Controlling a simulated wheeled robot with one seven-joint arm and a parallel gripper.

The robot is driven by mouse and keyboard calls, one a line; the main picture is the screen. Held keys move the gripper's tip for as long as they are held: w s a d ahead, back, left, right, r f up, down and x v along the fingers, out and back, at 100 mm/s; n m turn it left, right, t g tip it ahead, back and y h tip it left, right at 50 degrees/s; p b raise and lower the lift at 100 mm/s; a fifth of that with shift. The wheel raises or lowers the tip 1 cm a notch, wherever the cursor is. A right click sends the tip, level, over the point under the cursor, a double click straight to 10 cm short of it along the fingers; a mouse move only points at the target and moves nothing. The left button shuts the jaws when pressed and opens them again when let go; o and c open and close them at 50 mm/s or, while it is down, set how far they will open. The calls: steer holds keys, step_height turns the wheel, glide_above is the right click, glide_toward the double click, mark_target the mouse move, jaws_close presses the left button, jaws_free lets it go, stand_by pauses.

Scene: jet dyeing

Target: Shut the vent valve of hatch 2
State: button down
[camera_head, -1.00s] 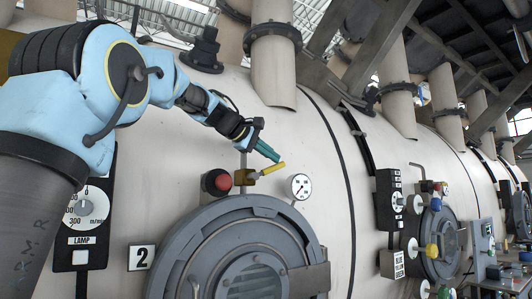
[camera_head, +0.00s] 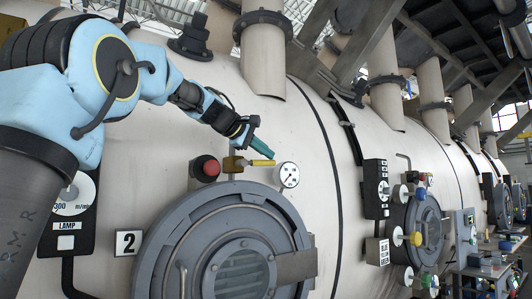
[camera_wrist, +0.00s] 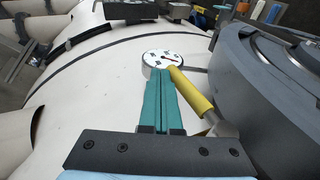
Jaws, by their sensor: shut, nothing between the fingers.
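The vent valve above hatch 2 has a brass body (camera_head: 233,164) and a yellow lever (camera_head: 262,163). The lever points right, about level, towards the dial gauge (camera_head: 287,174). My gripper (camera_head: 271,156) is shut and empty, with teal fingers just above the lever's free end. In the wrist view my gripper (camera_wrist: 161,72) lies along the left side of the yellow lever (camera_wrist: 192,92), at or very near contact by the lever's tip. I cannot tell for sure whether they touch. The round grey hatch door (camera_head: 190,240) is closed below, beside the plate marked 2 (camera_head: 128,242).
A red button (camera_head: 206,168) sits left of the valve. The dial gauge (camera_wrist: 163,58) is just beyond my fingertips. The grey hatch rim (camera_wrist: 262,95) rises close to the lever's right. Another hatch (camera_head: 423,230) and a dark control panel (camera_head: 376,190) stand farther right.

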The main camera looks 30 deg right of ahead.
stand_by(0.3)
step_height(320, 180, up, 14)
steer(key=s+p, duration=0.2)
steer(key=p, duration=0.2)
steer(key=shift+s+a+f+p, duration=0.2)
steer(key=shift+s+a+p, duration=0.1)
steer(key=shift+s, duration=0.1)
steer(key=shift+s, duration=0.1)
